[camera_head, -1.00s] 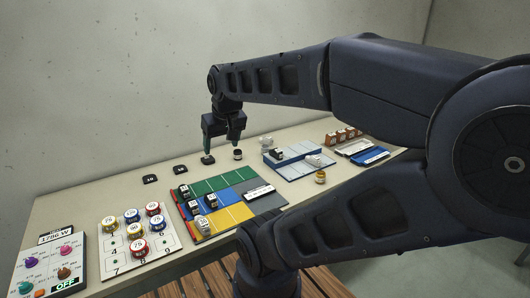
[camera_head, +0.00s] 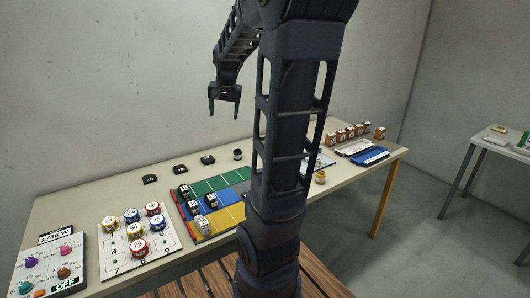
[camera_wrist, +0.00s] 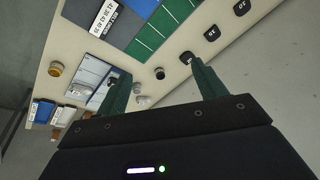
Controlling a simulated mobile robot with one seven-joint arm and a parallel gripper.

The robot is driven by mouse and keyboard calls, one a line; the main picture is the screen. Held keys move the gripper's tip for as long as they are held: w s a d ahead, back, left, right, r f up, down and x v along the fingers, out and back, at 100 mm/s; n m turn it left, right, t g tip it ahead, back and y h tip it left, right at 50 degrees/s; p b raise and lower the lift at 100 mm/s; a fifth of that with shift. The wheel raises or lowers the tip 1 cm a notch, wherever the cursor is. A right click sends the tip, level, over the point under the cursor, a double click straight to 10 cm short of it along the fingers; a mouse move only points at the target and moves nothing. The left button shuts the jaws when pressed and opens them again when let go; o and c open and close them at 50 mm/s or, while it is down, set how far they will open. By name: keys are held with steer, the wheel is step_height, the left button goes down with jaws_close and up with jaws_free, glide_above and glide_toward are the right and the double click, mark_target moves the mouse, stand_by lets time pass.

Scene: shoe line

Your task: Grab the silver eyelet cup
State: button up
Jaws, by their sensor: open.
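A small pale silver cup (camera_wrist: 143,100) stands on the table in the wrist view, beside the blue-and-white tray (camera_wrist: 84,88); in the head view my arm hides it. A dark cup (camera_head: 237,154) stands nearby and shows between my fingertips in the wrist view (camera_wrist: 159,73). A gold cup (camera_head: 320,177) stands right of my arm, also in the wrist view (camera_wrist: 55,69). My gripper (camera_head: 224,108) is open and empty, high above the back of the table, its fingers pointing down. The silver cup lies close to its left finger in the wrist view (camera_wrist: 157,73).
Several black labelled pieces (camera_head: 180,169) line the table's back. A coloured board (camera_head: 228,217), a white numbered board with round tins (camera_head: 117,240) and a control panel (camera_head: 60,264) lie left. Small brown boxes (camera_head: 350,132) and trays (camera_head: 372,156) sit right.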

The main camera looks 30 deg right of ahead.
steer(key=w+d+f+m+g+h, duration=0.1)
steer(key=w+d+f+m, duration=0.3)
steer(key=w+d, duration=0.45)
steer(key=w+d+f+m+g, duration=0.1)
steer(key=w+d+f+m, duration=0.1)
steer(key=w+d+f, duration=0.6)
steer(key=w+d+f+m, duration=0.1)
steer(key=w+d+f, duration=0.2)
steer(key=d+f, duration=0.2)
steer(key=w+d+f+m+g+h, duration=0.1)
steer(key=w+d+f+m, duration=0.1)
steer(key=d+f, duration=0.4)
steer(key=w+d+f+m+h, duration=0.1)
steer(key=w+d+f+m, duration=0.1)
steer(key=w+d+f, duration=0.2)
steer(key=shift+w+d+f, duration=0.2)
steer(key=shift+d+f, duration=0.45)
steer(key=shift+d, duration=0.15)
steer(key=x, duration=0.5)
steer(key=shift+s, duration=0.1)
steer(key=shift+w+a+x, duration=0.1)
steer(key=shift+a+x, duration=0.05)
steer(key=shift+x, duration=1.2)
steer(key=shift+w+a+x, duration=0.1)
steer(key=shift+x, duration=1.25)
steer(key=shift+f, duration=0.1)
steer(key=c, duration=1.1)
